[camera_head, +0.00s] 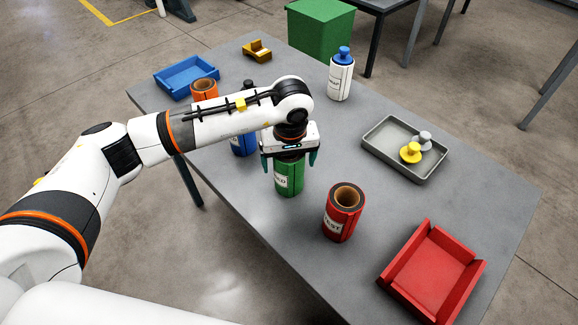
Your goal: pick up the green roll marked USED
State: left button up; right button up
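The green roll (289,180) stands upright on the grey table, with a white label on its side that is only partly readable. My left gripper (290,163) is directly above it, pointing down. Its two dark fingers are spread, one on each side of the roll's upper part, with a small gap showing beside the roll. The roll's top is hidden under the gripper. My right gripper is not in view.
A red roll (341,218) stands to the right. A blue roll (242,145) and an orange roll (204,90) are partly behind my arm. A red tray (466,293), grey tray (388,163), blue tray (180,86) and white bottle (341,82) are on the table (300,285).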

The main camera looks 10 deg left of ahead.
pick_arm(q)
jog(key=shift+c, duration=0.4)
jog(key=c, duration=1.3)
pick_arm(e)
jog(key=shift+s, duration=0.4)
pick_arm(q)
jog(key=shift+r, duration=0.1)
jog(key=shift+r, duration=0.25)
notch_tip(320, 180, up, 10)
jog(key=b, duration=0.1)
jog(key=shift+f, duration=0.25)
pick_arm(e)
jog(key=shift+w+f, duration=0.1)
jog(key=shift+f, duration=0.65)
